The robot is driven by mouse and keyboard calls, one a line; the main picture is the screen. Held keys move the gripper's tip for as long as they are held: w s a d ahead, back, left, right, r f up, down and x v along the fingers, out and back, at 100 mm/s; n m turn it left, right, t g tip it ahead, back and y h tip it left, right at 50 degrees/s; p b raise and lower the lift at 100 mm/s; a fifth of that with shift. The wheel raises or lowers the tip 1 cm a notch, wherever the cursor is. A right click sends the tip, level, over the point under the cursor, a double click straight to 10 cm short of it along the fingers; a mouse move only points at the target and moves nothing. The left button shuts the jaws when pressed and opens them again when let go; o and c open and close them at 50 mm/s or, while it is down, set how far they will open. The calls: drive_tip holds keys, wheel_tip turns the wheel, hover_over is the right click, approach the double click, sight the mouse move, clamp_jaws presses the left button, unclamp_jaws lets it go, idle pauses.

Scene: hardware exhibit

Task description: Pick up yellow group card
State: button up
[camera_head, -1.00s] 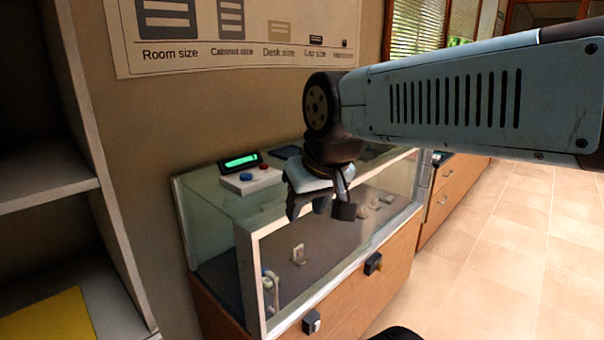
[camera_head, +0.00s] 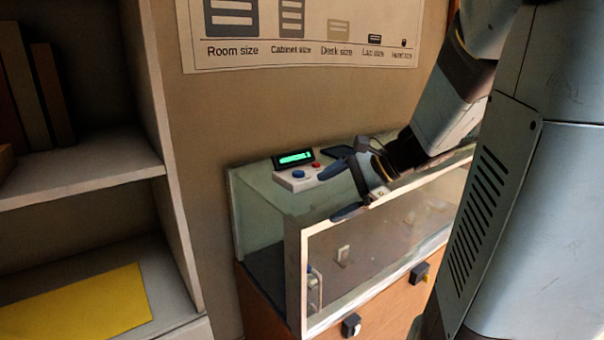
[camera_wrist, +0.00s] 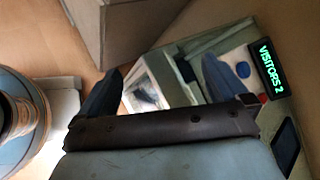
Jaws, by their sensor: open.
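The yellow group card (camera_head: 78,306) lies flat on the lower shelf at the left in the head view, its left part cut off by the frame edge. My gripper (camera_head: 340,192) is open and empty, over the glass display case, well to the right of the card. In the wrist view my gripper's two fingers (camera_wrist: 158,85) are apart with nothing held between them. The card does not show in the wrist view.
The shelf unit (camera_head: 80,183) has an upright side panel between the card and the glass case (camera_head: 300,262). A counter device with buttons and a green display (camera_head: 297,158) stands on the case; it also shows in the wrist view (camera_wrist: 268,70). Books (camera_head: 40,90) stand on the upper shelf.

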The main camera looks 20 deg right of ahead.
drive_tip(key=w+d+f+m+t+h, duration=0.1)
drive_tip(key=w+d+m+t, duration=0.3)
drive_tip(key=d, duration=0.4)
drive_tip(key=w+d+m+t+h, duration=0.1)
drive_tip(key=w+d+m+t, duration=0.25)
drive_tip(key=d+m, duration=0.4)
drive_tip(key=w+d+f+m+t+h, duration=0.1)
drive_tip(key=w+d+m+t, duration=0.1)
drive_tip(key=d+m+t, duration=0.45)
drive_tip(key=w, duration=0.2)
drive_tip(key=w+n+g, duration=0.1)
drive_tip(key=w, duration=0.2)
drive_tip(key=w+g, duration=0.1)
drive_tip(key=w, duration=0.2)
drive_tip(key=shift+a+r+n, duration=0.2)
drive_tip(key=shift+a+n, duration=0.1)
drive_tip(key=shift+a, duration=0.1)
drive_tip(key=shift+f+x, duration=0.2)
drive_tip(key=shift+x, duration=1.1)
drive_tip(key=shift+f+x, duration=0.2)
drive_tip(key=shift+x, duration=1.15)
drive_tip(key=shift+d, duration=0.15)
drive_tip(key=c, duration=0.7)
